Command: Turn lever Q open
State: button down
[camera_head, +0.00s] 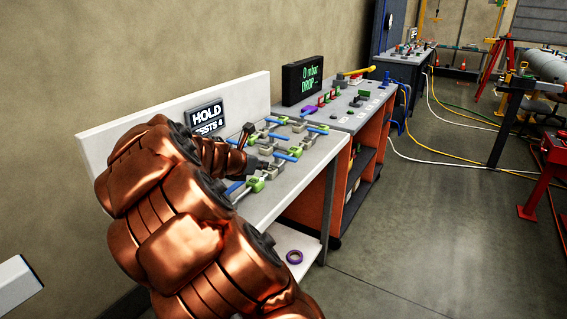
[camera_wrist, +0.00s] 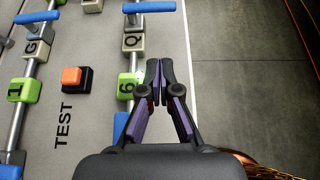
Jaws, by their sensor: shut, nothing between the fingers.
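In the wrist view, the grey block marked Q (camera_wrist: 133,42) sits on a pipe near the top. My gripper (camera_wrist: 154,68) is shut and empty. Its tips appear just right of a green block marked 6 or 9 (camera_wrist: 127,88), below and right of the Q block in the picture. In the head view my gripper (camera_head: 262,170) is over the bench, and lever Q cannot be singled out.
An orange-and-black TEST button (camera_wrist: 72,77), a G block (camera_wrist: 38,48) with another blue handle (camera_wrist: 38,17), and a green block (camera_wrist: 20,90) lie left. A HOLD sign (camera_head: 206,113) stands behind the bench. Open floor (camera_head: 420,230) lies right.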

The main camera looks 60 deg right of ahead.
jog(key=p+x, duration=0.1)
jog(key=x, duration=0.9)
jog(key=shift+d, duration=0.15)
jog(key=shift+d+p, duration=0.4)
jog(key=shift+d, duration=0.6)
jog(key=shift+w+d, duration=0.1)
jog(key=shift+d, duration=0.7)
